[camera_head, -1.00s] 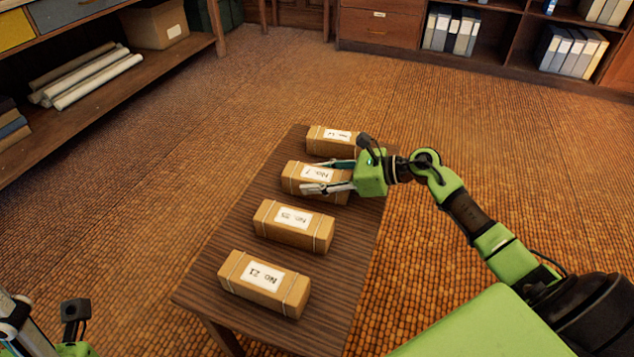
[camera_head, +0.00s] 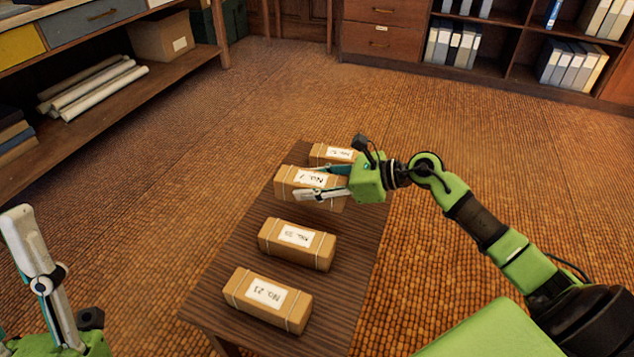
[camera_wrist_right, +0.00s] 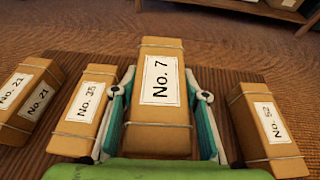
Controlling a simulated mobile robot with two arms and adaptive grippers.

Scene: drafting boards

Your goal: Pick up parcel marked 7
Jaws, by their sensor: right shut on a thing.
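The parcel marked No. 7 (camera_head: 318,178) is a brown box with pale string and a white label. My right gripper (camera_head: 301,182) is shut on it, one finger along each long side. The parcel is held a little above the wooden table, roughly level. In the right wrist view the No. 7 parcel (camera_wrist_right: 160,118) fills the space between the fingers, its label readable. The underside of the parcel is hidden. My left gripper (camera_head: 38,265) shows only partly at the lower left, away from the table; its opening is unclear.
On the table (camera_head: 215,300) stand similar parcels: No. 35 (camera_head: 320,252) and No. 21 (camera_head: 295,312) nearer, and No. 52 (camera_wrist_right: 283,155) at the far end, close beside the held one. A shelf with paper rolls (camera_head: 95,92) is at left. Open floor surrounds the table.

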